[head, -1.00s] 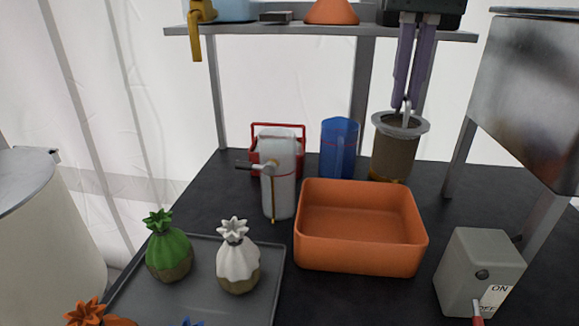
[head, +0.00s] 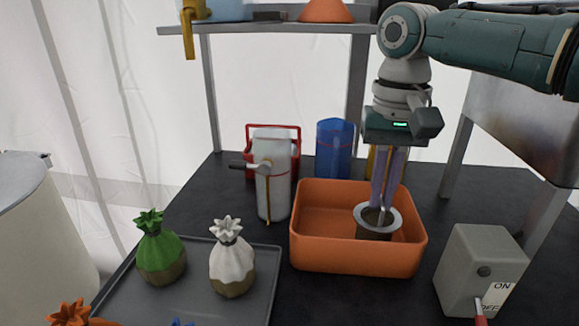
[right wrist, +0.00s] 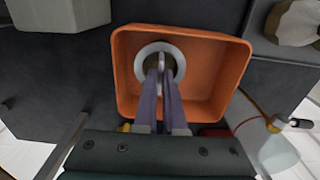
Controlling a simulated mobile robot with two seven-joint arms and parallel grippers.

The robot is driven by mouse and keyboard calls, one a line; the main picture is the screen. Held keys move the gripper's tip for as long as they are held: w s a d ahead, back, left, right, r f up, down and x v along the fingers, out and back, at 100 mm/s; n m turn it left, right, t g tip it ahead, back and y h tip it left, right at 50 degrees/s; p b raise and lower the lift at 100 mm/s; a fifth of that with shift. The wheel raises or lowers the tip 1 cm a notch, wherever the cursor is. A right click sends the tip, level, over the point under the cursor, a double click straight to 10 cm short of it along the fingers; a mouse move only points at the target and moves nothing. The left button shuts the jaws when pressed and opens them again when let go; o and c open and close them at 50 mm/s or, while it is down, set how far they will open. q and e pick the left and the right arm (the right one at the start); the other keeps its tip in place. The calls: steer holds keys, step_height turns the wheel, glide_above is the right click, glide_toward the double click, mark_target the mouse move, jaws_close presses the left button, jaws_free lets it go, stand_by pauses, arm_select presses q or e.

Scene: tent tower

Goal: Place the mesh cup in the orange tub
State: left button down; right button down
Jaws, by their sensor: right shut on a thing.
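The mesh cup (head: 377,222), brownish with a wide grey rim, is inside the orange tub (head: 355,261), toward its right side. Its lower part is hidden behind the tub's front wall, so I cannot tell whether it touches the floor. My right gripper (head: 384,208) points down from above with its purple fingers shut on the cup's rim or handle. The right wrist view shows the fingertips (right wrist: 161,72) at the grey cup rim (right wrist: 142,62), within the walls of the orange tub (right wrist: 238,72). My left gripper is not in view.
A grey switch box (head: 480,268) stands right. A grey tray (head: 205,300) with green and white sacks lies left. A shelf (head: 280,27) hangs above.

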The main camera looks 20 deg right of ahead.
steer(key=c, duration=1.5)
jaws_free()
steer(key=shift+f, duration=0.15)
steer(key=o, duration=0.5)
step_height(320, 180, up, 12)
steer(key=p, duration=0.1)
steer(key=shift+r, duration=0.2)
